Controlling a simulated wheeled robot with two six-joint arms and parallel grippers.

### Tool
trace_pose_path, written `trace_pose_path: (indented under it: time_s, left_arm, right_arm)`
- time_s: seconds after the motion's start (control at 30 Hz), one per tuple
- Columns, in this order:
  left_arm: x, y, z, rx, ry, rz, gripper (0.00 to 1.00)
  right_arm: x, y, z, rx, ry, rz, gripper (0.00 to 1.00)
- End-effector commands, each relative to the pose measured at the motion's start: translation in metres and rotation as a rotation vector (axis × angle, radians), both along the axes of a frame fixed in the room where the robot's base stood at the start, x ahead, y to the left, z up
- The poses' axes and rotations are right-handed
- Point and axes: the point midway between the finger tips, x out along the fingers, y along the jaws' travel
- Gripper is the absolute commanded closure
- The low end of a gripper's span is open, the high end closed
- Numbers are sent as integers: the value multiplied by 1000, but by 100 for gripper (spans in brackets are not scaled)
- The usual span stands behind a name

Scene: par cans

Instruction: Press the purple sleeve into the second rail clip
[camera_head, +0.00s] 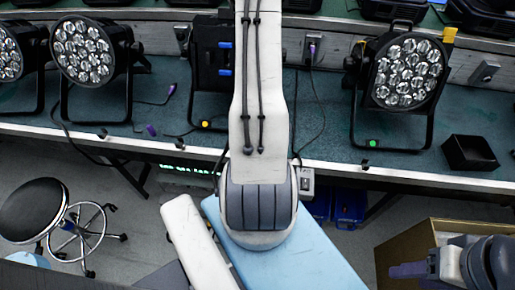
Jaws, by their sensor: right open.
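A purple sleeve (150,130) on a thin dark cable lies on the green bench top, left of centre. Other small purple pieces show on a cable end (171,89) and at a grey wall box (312,47). Small dark clips sit along the bench's front rail, one at left (102,133) and one at right (365,163). Part of the rail is hidden behind my white arm link. My right gripper (408,270) is open at the bottom right, well below and apart from the bench. My left gripper is out of view.
Several par cans stand on the bench, one at left (84,52) and one at right (407,72). A stool (43,210) stands at the lower left, and a cardboard box (440,235) is below the bench at right.

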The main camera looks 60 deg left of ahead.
Motion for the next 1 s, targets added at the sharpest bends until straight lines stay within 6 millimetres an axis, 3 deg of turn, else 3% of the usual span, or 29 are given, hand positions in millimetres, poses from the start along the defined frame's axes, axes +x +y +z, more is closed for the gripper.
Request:
trace_pose_path:
  time_s: [1.0]
  left_arm:
    - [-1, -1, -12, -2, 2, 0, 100]
  right_arm:
    - [0, 0, -11, 0, 0, 0, 50]
